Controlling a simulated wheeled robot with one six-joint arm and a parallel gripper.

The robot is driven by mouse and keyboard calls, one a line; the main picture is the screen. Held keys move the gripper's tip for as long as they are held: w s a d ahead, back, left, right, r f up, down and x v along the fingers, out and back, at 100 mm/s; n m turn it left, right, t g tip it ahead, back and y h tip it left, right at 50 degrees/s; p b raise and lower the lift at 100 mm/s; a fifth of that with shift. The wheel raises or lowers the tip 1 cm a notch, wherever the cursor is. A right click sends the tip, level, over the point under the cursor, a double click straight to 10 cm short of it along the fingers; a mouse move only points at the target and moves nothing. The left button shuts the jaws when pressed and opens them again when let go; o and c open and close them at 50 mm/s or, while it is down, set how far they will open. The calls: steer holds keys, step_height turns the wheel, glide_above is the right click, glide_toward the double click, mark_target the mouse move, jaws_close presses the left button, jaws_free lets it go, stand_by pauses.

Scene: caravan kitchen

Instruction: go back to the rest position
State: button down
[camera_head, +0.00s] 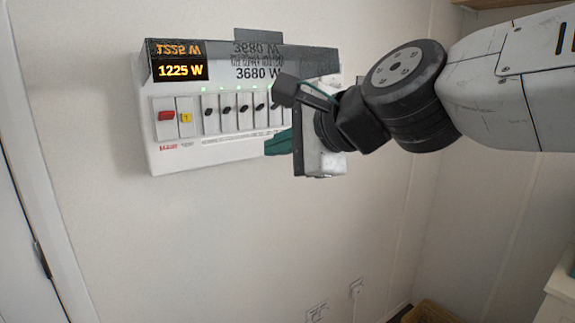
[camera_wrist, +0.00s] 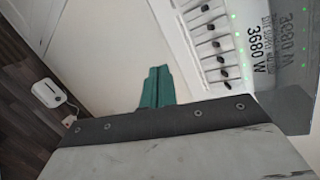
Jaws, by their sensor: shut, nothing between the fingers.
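My gripper (camera_head: 279,146) is in front of the right part of a white wall-mounted breaker panel (camera_head: 225,150). Its green fingers are together and empty. In the wrist view my gripper (camera_wrist: 156,88) also shows shut, pointing past the panel's edge, with the row of black switches (camera_wrist: 215,45) to its right. I cannot tell whether the fingers touch the panel. The panel has a red switch (camera_head: 166,115), a yellow button (camera_head: 186,118) and several black switches with green lights above them. Its display (camera_head: 181,70) reads 1225 W, beside a printed 3680 W. My arm hides the panel's right end.
A door frame (camera_head: 45,180) stands at the left. Wall sockets (camera_head: 317,312) sit low on the wall. A wicker basket (camera_head: 428,313) and a pale cabinet corner (camera_head: 560,285) are at the lower right. The wall below the panel is clear. A shelf edge (camera_head: 495,3) is at the top right.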

steer(key=s+d+f+n+g+h, duration=0.2)
steer(key=s+d+f, duration=0.4)
steer(key=d, duration=0.3)
steer(key=s+d+f+n+g+h, duration=0.3)
steer(key=s+d+f+n, duration=0.3)
steer(key=d, duration=0.4)
steer(key=s+d+f+n+g+h, duration=0.3)
steer(key=s+d+f, duration=0.3)
steer(key=d, duration=0.4)
steer(key=shift+f+n+h, duration=0.7)
steer(key=shift+n+h, duration=0.1)
